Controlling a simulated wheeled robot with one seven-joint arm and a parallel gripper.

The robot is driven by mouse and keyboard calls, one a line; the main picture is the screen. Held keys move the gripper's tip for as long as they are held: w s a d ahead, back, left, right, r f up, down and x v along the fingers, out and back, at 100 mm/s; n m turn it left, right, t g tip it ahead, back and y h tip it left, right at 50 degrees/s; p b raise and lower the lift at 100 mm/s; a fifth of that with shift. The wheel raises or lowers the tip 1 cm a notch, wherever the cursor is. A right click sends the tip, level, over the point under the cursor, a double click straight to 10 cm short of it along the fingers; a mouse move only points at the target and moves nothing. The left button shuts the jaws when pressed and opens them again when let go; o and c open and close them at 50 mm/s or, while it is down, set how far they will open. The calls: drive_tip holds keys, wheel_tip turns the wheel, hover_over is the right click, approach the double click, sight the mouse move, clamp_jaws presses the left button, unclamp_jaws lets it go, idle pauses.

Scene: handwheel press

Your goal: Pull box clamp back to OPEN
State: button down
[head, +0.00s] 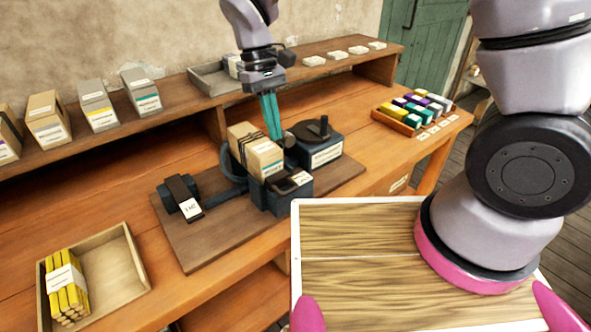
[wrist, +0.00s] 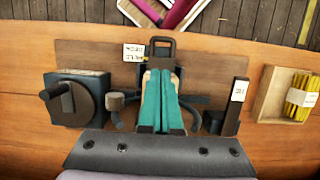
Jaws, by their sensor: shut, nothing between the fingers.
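A tan cardboard box (head: 258,150) with dark bands and a white label stands in the dark press fixture. The box clamp (head: 292,182) is a dark piece with a loop handle at the front of the fixture. In the wrist view the clamp handle (wrist: 160,46) shows beyond my fingertips, beside a small OPEN/HOLD label (wrist: 133,53). My gripper (head: 274,136) has teal fingers, shut and empty, pointing down at the back of the box. In the wrist view my gripper (wrist: 160,74) covers most of the box, and the fingers appear apart from the handle. Whether they touch the box is unclear.
A handwheel unit (head: 316,142) stands right of the box. A dark tagged block (head: 182,197) lies left on the baseboard. A wooden tray (head: 128,262) holds yellow packs. A shelf (head: 160,125) with boxes runs behind. Bench wood in front of the baseboard is clear.

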sight(292, 191)
drive_tip(key=shift+s+f, duration=0.2)
drive_tip(key=shift+f, duration=0.5)
drive_tip(key=x, duration=1)
drive_tip(key=shift+s+d, duration=0.1)
drive_tip(key=shift+s+d, duration=0.75)
drive_tip(key=shift+s, duration=0.25)
drive_tip(key=shift+r, duration=0.15)
drive_tip(key=v, duration=1)
drive_tip(key=shift+w+a+r, duration=0.25)
drive_tip(key=shift+r, duration=0.05)
